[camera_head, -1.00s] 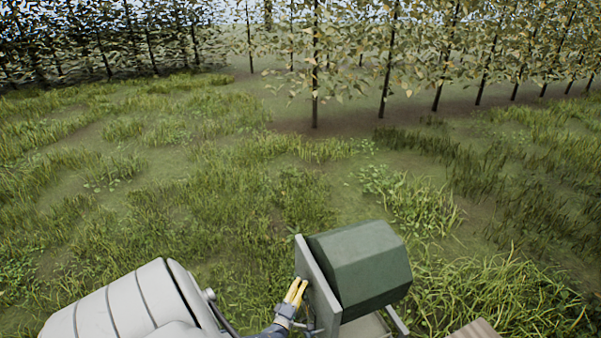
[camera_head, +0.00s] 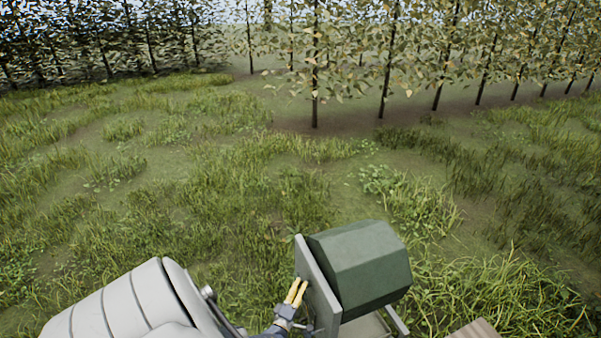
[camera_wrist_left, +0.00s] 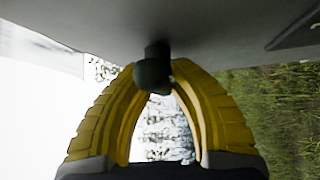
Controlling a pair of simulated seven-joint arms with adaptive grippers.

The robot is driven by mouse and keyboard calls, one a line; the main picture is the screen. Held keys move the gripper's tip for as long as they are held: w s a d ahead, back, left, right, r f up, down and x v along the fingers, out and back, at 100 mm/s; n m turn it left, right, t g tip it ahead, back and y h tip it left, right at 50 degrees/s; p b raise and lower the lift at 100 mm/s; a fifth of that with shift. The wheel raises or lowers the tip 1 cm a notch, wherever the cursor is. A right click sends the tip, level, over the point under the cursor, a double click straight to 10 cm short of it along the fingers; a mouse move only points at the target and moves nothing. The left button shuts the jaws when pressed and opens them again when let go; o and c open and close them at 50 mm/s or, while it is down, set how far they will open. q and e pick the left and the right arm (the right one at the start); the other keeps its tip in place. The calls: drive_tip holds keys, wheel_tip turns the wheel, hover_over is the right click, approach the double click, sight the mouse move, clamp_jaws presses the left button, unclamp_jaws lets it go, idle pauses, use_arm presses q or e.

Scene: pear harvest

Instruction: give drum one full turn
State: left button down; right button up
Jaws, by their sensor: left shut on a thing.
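The dark green drum (camera_head: 358,265) with flat faces is mounted on a grey frame (camera_head: 320,290) at the bottom right of centre in the head view. My left gripper (camera_head: 297,291), with yellow fingers, is at the left side of the frame. In the left wrist view its fingertips (camera_wrist_left: 153,75) meet around a dark round knob or handle end (camera_wrist_left: 153,74), which sits under a grey surface. The gripper is shut on it. The rest of the crank is hidden. My right gripper is not in view.
Grass surrounds the frame, with taller tufts (camera_head: 500,300) to its right. A brown wooden edge (camera_head: 474,330) shows at the bottom right. Rows of trees (camera_head: 315,70) stand far back, with open grass between.

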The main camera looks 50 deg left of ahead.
use_arm(q)
drive_tip(key=shift+a+r, duration=0.1)
drive_tip(key=shift+a, duration=0.15)
drive_tip(key=c, duration=1.2)
unclamp_jaws()
drive_tip(key=shift+c, duration=0.2)
drive_tip(key=shift+d, duration=0.1)
drive_tip(key=shift+s+d+f, duration=0.2)
drive_tip(key=shift+s+d, duration=0.05)
drive_tip(key=shift+s, duration=0.1)
drive_tip(key=v, duration=1.1)
drive_tip(key=shift+o, duration=0.2)
drive_tip(key=shift+s, duration=0.1)
